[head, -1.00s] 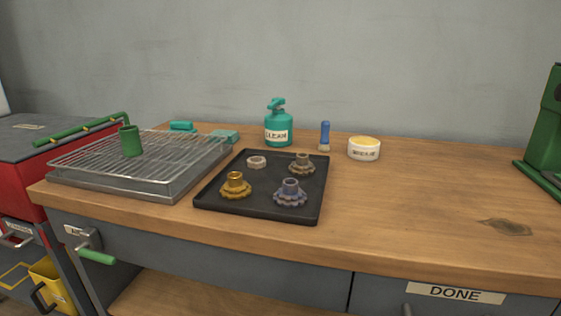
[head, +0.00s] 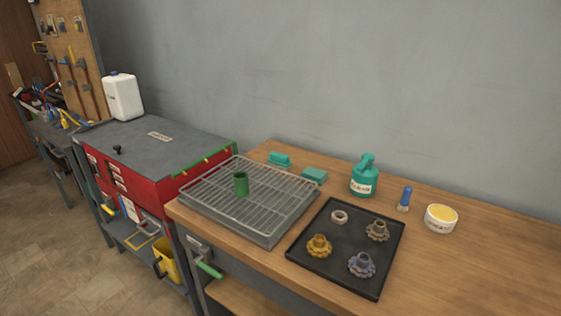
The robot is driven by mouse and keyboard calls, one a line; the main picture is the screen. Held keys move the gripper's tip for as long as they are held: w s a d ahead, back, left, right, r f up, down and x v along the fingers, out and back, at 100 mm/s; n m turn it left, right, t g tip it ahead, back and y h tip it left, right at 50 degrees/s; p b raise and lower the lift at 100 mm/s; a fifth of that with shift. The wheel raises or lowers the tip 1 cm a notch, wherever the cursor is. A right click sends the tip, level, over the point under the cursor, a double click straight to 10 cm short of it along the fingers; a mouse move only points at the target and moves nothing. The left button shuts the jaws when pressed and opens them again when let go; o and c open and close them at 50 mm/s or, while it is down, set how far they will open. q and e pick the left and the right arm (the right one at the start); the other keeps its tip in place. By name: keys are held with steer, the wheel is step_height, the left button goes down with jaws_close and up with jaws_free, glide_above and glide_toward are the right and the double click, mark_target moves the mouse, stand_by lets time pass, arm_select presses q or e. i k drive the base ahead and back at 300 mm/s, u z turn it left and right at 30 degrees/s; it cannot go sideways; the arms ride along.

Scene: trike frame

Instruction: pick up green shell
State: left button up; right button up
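The green shell (head: 241,184) is a short dark green cylinder. It stands upright on the wire rack of the metal drip tray (head: 273,235), at the left end of the wooden bench. Neither of my grippers shows in the head view.
A black tray (head: 330,279) with a gold cog (head: 319,245), a blue-grey cog (head: 362,264), a brown cog (head: 377,230) and a pale ring (head: 339,216) lies right of the rack. A teal bottle (head: 364,178), brush (head: 404,198) and white tub (head: 440,218) stand behind. A red cabinet (head: 193,169) adjoins left.

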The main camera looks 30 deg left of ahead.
mark_target(241, 181)
steer(key=u, duration=2.45)
steer(key=i, duration=0.4)
steer(key=z, duration=2.45)
